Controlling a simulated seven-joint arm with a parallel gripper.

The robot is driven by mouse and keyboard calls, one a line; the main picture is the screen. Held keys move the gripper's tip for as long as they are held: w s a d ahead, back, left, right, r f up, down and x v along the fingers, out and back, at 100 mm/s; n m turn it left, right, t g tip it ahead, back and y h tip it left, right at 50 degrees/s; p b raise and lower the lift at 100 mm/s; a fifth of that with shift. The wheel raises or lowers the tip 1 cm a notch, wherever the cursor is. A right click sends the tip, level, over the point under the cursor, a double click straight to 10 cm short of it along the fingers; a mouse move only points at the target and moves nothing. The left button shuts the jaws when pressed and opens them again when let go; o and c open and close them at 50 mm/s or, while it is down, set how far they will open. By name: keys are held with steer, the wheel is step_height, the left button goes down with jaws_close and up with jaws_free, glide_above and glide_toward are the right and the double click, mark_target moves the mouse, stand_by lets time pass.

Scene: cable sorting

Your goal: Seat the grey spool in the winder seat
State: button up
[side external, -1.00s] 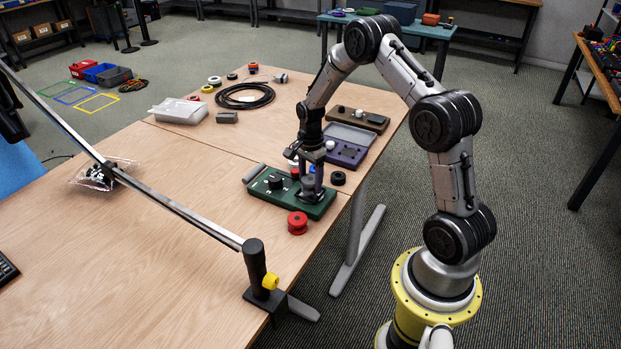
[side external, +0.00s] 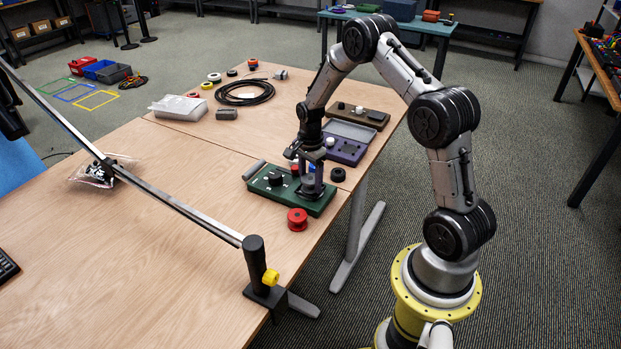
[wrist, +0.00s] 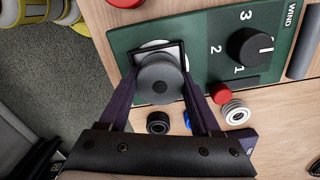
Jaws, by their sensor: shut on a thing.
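The grey spool (wrist: 160,78) is between the fingers of my gripper (wrist: 158,84) in the wrist view. My gripper also shows in the side view (side external: 312,178), with the grey spool (side external: 312,186) low at the right part of the green winder box (side external: 268,188). The winder seat (wrist: 150,49) is a dark square frame on the green box, with a pale disc edge showing beside the spool. The spool overlaps most of the seat and sits off its centre in the wrist view. I cannot tell whether it touches the seat.
A black dial (wrist: 250,47) with numbers stands on the box beside the seat. A purple box (side external: 345,150) stands farther back. The table's left part is mostly clear.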

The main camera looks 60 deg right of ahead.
steer(key=o, duration=1.4)
steer(key=shift+o, duration=0.2)
steer(key=shift+r, duration=3.45)
